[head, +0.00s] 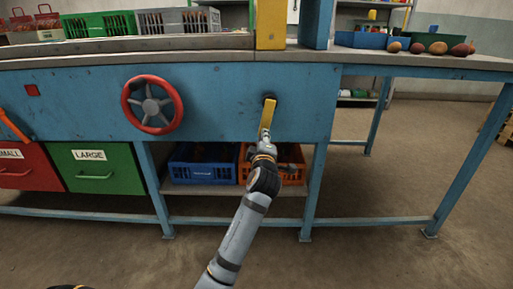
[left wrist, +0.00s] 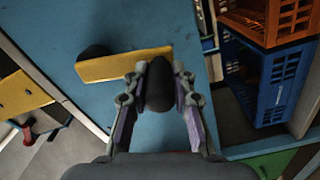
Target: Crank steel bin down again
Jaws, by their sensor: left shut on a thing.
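A yellow crank arm (head: 267,114) sits on a dark hub (head: 269,98) on the blue front panel of the bench. It hangs down from the hub, slightly tilted. The left wrist view shows the yellow arm (left wrist: 125,65) and its black handle knob (left wrist: 160,86). My left gripper (head: 265,146) is at the lower end of the crank, with its fingers (left wrist: 160,95) shut around the black knob. In the head view the gripper hides the knob. I cannot make out a steel bin for certain. My right gripper is not in view.
A red-rimmed handwheel (head: 152,104) is on the panel left of the crank. Blue (head: 204,164) and orange (head: 287,165) crates stand on the shelf below. Red (head: 23,168) and green (head: 97,167) drawers are at the left. Loose potatoes (head: 438,47) lie on the bench top at right.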

